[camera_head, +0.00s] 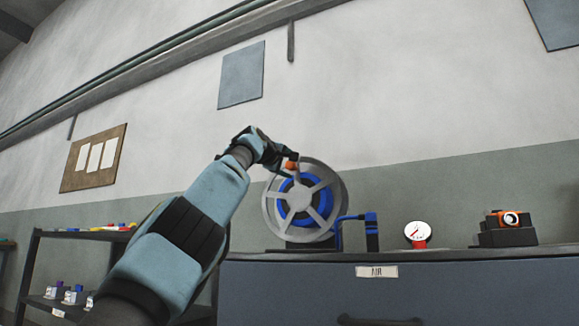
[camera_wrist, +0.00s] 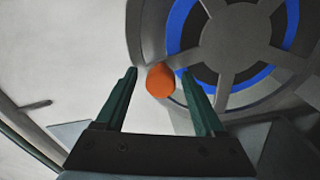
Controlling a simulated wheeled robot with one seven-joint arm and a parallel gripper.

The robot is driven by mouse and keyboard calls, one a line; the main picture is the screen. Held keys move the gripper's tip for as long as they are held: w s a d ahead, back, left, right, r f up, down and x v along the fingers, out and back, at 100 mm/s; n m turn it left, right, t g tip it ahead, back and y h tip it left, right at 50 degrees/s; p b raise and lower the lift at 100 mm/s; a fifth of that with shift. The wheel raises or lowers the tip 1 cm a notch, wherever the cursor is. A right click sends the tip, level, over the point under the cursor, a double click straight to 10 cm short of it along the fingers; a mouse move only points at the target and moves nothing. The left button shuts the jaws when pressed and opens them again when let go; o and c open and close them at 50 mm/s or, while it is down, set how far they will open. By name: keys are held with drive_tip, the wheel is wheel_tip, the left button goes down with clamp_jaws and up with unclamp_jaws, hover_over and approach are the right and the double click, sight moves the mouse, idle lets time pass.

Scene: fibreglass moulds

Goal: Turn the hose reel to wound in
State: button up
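The hose reel (camera_head: 269,213) stands on the cabinet top, a grey spoked wheel with blue hose (camera_head: 319,203) wound inside. It also fills the upper right of the wrist view (camera_wrist: 222,43). An orange crank knob (camera_head: 290,166) sits on the wheel's upper left rim. In the wrist view the knob (camera_wrist: 160,80) shows between my two green fingers, with gaps on both sides. My gripper (camera_head: 284,158) is at the knob with its fingers apart; the wrist view shows it open (camera_wrist: 160,82). A blue hose end (camera_head: 371,231) stands upright right of the reel.
The dark cabinet (camera_head: 470,285) carries an "AIR" label (camera_head: 377,271). A white-faced gauge (camera_head: 417,233) and an orange device on a black block (camera_head: 508,227) stand to the right. A shelf (camera_head: 75,235) with small items is at left. The wall behind is clear near the reel.

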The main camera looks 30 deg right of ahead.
drive_tip(key=shift+s+a+f+b, duration=0.25)
drive_tip(key=shift+a+b, duration=0.25)
drive_tip(key=shift+b, duration=0.3)
drive_tip(key=b+v, duration=0.7)
drive_tip(key=v, duration=0.2)
drive_tip(key=shift+s+a+r+b, duration=0.25)
drive_tip(key=shift+b, duration=0.05)
